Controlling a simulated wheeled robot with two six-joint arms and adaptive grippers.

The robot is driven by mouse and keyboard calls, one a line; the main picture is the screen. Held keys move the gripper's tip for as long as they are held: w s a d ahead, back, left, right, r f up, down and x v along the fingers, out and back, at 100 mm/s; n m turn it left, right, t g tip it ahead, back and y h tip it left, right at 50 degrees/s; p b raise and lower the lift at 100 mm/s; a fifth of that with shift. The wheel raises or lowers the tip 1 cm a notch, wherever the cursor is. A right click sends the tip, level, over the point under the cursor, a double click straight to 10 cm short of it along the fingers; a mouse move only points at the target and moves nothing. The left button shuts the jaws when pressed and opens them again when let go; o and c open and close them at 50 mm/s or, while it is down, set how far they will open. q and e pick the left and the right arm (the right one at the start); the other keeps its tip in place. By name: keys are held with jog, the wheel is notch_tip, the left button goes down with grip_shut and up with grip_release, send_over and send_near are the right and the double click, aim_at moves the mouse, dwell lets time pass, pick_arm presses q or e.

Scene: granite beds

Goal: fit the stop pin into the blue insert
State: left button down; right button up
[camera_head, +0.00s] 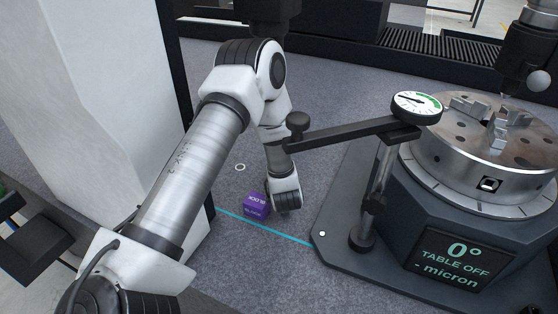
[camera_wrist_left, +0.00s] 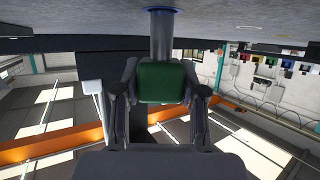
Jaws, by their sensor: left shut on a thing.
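In the left wrist view, my left gripper (camera_wrist_left: 163,85) is shut on the green part of the stop pin (camera_wrist_left: 162,82). The pin's grey round shaft (camera_wrist_left: 164,38) points away from the gripper toward the granite surface. A blue ring, which looks like the blue insert (camera_wrist_left: 164,10), shows around the shaft's far end. I cannot tell whether the shaft is inside it or only in front of it. In the head view, my left arm's wrist hides the gripper, pin and blue insert. My right gripper is not in view.
A dial gauge (camera_head: 416,105) on a black arm reaches close to my left arm. A round chuck table (camera_head: 490,150) stands at right. A small white ring (camera_head: 240,167) marks open granite.

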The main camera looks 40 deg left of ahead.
pick_arm(q)
jog(key=shift+f, duration=0.15)
jog(key=shift+s, duration=0.1)
jog(key=shift+r+p, duration=0.6)
jog(key=c, duration=0.6)
grip_release()
